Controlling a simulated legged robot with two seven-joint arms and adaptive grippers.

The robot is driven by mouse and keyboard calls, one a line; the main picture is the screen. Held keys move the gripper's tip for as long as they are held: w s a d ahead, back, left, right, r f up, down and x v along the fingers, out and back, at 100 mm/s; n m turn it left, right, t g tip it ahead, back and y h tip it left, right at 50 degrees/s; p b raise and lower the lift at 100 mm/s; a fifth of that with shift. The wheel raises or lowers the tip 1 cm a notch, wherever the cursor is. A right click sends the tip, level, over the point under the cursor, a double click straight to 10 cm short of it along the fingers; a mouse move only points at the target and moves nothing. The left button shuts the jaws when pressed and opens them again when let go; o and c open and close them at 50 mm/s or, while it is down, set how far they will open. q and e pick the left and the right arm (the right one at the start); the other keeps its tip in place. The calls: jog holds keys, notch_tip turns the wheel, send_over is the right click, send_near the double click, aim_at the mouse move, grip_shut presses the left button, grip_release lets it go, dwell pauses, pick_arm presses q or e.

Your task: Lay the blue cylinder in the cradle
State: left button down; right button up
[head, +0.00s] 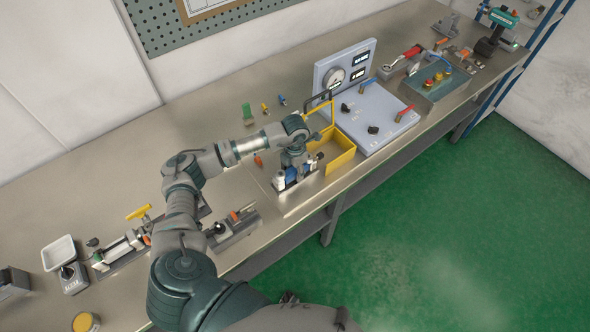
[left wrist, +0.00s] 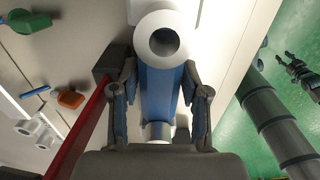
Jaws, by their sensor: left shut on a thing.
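The blue cylinder (left wrist: 160,92), with wide white ends, lies between the fingers of my left gripper (left wrist: 160,100) in the left wrist view. In the head view my left gripper (head: 292,168) points down over the bench and is shut on the cylinder (head: 292,175), which is mostly hidden there. A low grey fixture (head: 308,182), perhaps the cradle, is directly below and around the gripper. I cannot tell whether the cylinder touches it. A dark, finger-like shape (left wrist: 302,76) at the right of the wrist view may be my right gripper; it is too small to read.
A yellow open bin (head: 338,160) stands just right of the gripper, with a grey gauge panel (head: 372,115) beyond. A clamp fixture (head: 232,230) sits to the left. A green block (head: 247,112) and small loose parts lie behind. Bare bench (head: 200,115) is free at the back left.

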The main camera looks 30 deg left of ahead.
pick_arm(q)
jog(key=shift+f+b, duration=0.6)
jog(key=shift+f, duration=0.1)
dwell(0.6)
jog(key=shift+c, duration=2.4)
grip_release()
jog(key=shift+d+r, duration=0.1)
notch_tip(320, 180, up, 11)
jog(key=shift+f, duration=0.1)
jog(key=shift+r, duration=0.45)
jog(key=shift+f, duration=0.1)
